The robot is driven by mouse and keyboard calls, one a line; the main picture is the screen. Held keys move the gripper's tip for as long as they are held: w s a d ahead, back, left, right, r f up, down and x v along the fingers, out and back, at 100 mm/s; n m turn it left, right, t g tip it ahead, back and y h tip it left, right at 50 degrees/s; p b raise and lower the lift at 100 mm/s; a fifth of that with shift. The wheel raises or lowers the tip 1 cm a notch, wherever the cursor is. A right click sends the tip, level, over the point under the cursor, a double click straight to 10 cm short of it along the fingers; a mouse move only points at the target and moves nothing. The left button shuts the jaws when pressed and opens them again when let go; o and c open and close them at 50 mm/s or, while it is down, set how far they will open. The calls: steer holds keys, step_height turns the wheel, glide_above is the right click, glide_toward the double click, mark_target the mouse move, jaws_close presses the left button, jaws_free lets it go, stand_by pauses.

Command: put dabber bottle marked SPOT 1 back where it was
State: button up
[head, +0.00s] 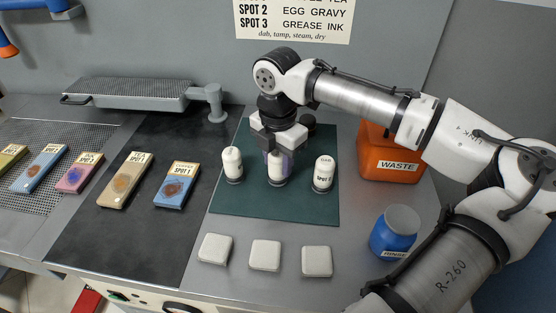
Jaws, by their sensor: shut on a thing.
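Three white dabber bottles are in a row on the dark green mat (240,203) in the head view. My gripper (276,155) points down and is shut on the middle bottle (277,168), which is upright. Its label is hidden by the fingers, and I cannot tell if its base touches the mat. The left bottle (232,164) stands upright with no readable label from here. The right bottle (323,172) stands upright with a SPOT label whose number is too small to read surely.
An orange WASTE bin (392,163) and a blue RINSE jar (393,234) stand right of the mat. Three white pads (265,255) lie in front. Several stained swatches (175,186) lie at left. A wall chart (295,18) lists spots.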

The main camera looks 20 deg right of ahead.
steer(key=shift+f, duration=0.45)
steer(key=shift+f, duration=0.1)
steer(key=shift+f, duration=0.1)
steer(key=o, duration=1)
step_height(320, 180, up, 12)
steer(key=shift+r+b, duration=0.25)
steer(key=shift+b, duration=0.25)
